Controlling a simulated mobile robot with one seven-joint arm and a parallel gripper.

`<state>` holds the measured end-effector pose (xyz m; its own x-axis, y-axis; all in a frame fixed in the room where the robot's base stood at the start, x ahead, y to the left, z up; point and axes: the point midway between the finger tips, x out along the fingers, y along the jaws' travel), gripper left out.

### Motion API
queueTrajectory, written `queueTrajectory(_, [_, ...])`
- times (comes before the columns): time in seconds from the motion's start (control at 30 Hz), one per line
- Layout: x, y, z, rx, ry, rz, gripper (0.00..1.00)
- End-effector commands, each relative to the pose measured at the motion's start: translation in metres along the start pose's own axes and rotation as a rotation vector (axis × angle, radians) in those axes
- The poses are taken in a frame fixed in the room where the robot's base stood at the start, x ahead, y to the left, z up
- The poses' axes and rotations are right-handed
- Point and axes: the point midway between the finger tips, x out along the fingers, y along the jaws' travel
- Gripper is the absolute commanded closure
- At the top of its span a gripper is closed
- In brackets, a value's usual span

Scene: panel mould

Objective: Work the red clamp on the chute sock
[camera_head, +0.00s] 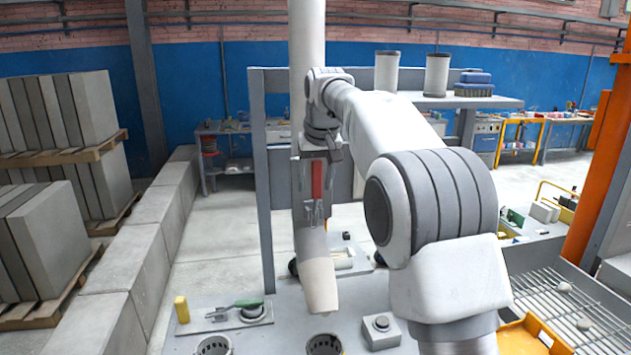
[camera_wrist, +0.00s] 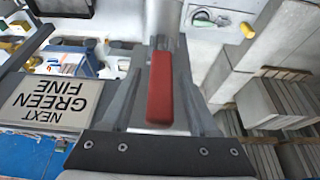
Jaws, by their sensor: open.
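The red clamp (camera_head: 317,180) is an upright red lever on a grey metal bracket, fixed to the front of the pale chute sock (camera_head: 318,270). The sock hangs down over the bench from the tall chute pipe. My gripper (camera_head: 322,152) is at the upper end of the red lever, pointing down in the head view. In the wrist view the red lever (camera_wrist: 160,90) lies between the two grey fingers of my gripper (camera_wrist: 166,60), which are open on either side of it. I cannot tell whether a finger touches the lever.
Below is a grey bench with a yellow block (camera_head: 181,309), a green-handled tool (camera_head: 248,303) and round holders (camera_head: 324,344). A sign (camera_wrist: 50,102) reading "NEXT GREEN FINE" is close on the left in the wrist view. A grey post (camera_head: 262,180) stands left of the sock.

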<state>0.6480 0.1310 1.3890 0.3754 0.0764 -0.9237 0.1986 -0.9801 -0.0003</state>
Motion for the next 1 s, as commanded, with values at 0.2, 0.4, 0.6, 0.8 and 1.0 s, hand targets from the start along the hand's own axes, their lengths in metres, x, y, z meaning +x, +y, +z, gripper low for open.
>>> queueTrajectory(0.2, [-0.0001,0.0001,0.0001,0.000,0.000,0.000,0.49])
queueTrajectory(0.4, [-0.0003,0.0002,0.0001,0.000,0.000,0.000,0.85])
queueTrajectory(0.6, [-0.0004,0.0002,0.0001,0.000,0.000,0.000,1.00])
queueTrajectory(0.8, [-0.0006,0.0003,0.0000,0.000,0.000,0.000,1.00])
queueTrajectory(1.0, [-0.0007,0.0003,0.0000,0.001,0.000,0.000,1.00])
